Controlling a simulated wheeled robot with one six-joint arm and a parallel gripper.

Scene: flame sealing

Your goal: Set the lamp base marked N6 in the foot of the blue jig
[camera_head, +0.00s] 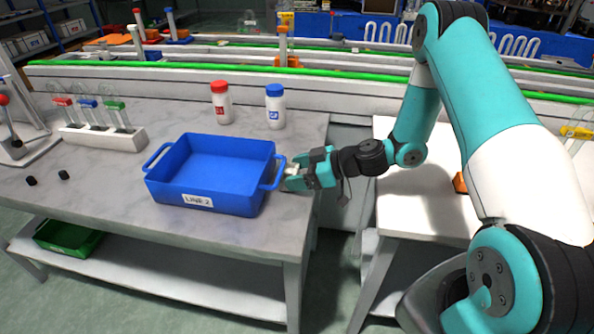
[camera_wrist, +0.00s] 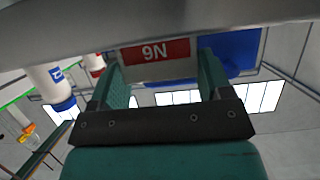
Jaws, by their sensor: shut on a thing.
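My gripper (camera_head: 308,171) is beside the right handle of a blue bin, at the right end of the marble-topped table. In the wrist view my gripper (camera_wrist: 157,75) is shut on the lamp base marked N6 (camera_wrist: 156,53), a pale piece with a red label that reads upside down. In the head view only a small pale part of the lamp base (camera_head: 291,170) shows between the fingers.
The blue bin (camera_head: 200,199) is labelled LINE 2 and looks empty. Red-capped (camera_head: 221,104) and blue-capped (camera_head: 274,108) bottles stand behind it. A white rack (camera_head: 105,137) with tubes is at left. A gap separates the two tables.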

